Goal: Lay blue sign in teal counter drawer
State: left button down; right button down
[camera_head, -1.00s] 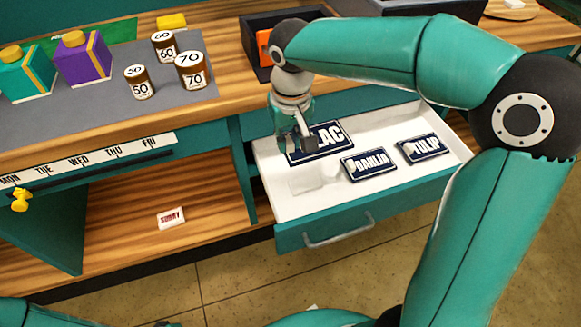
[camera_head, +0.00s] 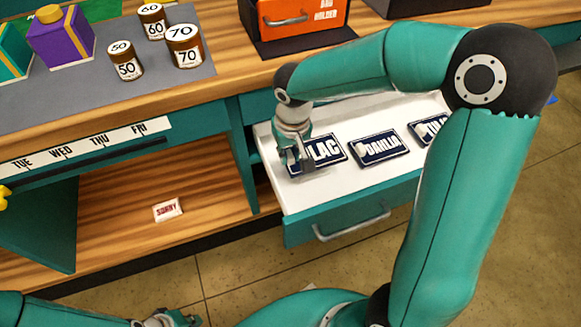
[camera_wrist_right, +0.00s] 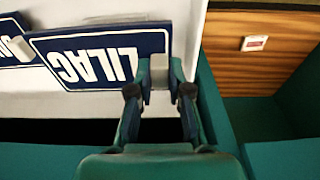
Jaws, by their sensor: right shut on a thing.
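The dark blue LILAC sign (camera_head: 328,150) is inside the open teal drawer (camera_head: 345,222), at the left of its white floor, lying flat on it or just above. My right gripper (camera_head: 296,160) is shut on the pale tab of this sign, near its left end. In the right wrist view my right gripper (camera_wrist_right: 159,75) grips that tab, and the LILAC sign (camera_wrist_right: 95,58) reads upside down. The DAHLIA sign (camera_head: 380,148) and the TULIP sign (camera_head: 430,130) lie to its right in the drawer. My left gripper (camera_head: 175,320) is low at the bottom edge, partly cut off.
A SORRY tag (camera_head: 167,209) lies on the wooden shelf left of the drawer. Numbered jars (camera_head: 185,47) and a purple box (camera_head: 60,38) stand on the counter. Drawer floor in front of the LILAC sign is bare.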

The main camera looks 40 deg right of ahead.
aim_at(290, 167)
jog(key=shift+f+b, duration=0.5)
jog(key=shift+f, duration=2.2)
jog(key=c, duration=1.1)
grip_release()
jog(key=shift+r, duration=0.15)
jog(key=r, duration=0.3)
jog(key=s+r+p, duration=0.1)
jog(key=r, duration=0.3)
jog(key=r+p, duration=0.1)
jog(key=r, duration=0.3)
jog(key=shift+s+a, duration=0.2)
jog(key=shift+a, duration=0.05)
jog(key=shift+r, duration=0.35)
jog(key=shift+s, duration=0.15)
